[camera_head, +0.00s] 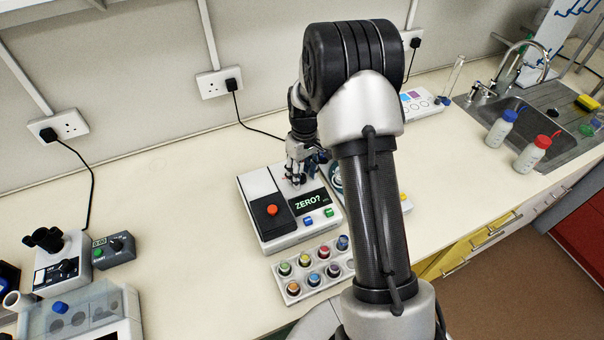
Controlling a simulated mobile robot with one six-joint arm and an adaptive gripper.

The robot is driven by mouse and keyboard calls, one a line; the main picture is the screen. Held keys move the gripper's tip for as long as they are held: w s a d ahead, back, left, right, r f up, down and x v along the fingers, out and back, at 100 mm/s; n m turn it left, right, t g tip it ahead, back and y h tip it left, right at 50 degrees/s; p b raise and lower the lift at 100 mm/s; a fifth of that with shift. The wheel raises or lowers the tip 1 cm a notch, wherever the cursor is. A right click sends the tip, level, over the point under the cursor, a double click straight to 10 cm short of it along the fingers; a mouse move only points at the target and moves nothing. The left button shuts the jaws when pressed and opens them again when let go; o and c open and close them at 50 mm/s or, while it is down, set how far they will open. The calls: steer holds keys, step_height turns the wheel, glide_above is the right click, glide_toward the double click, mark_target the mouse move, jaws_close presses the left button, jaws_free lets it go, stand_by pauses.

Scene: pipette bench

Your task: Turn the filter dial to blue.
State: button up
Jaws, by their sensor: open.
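A white instrument (272,243) stands mid-bench. Its display (308,203) reads "ZERO?", and it has a dark panel with a red-orange button (272,210) plus a blue and a green button along the front. My gripper (296,178) points down over the back right of this instrument, above the display, with its jaws open. No filter dial shows clearly. The fingers cover the spot under them, where only small dark and reddish bits show. I cannot tell a dial's setting or whether the fingers touch anything.
A white rack (293,292) of several coloured-capped vials sits in front of the instrument. My arm hides much of the bench to the right. A device with a black knob (68,268) and a grey START box (113,250) stand at left. The bench between is clear.

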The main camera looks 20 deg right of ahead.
steer(key=shift+c, duration=0.4)
jaws_close()
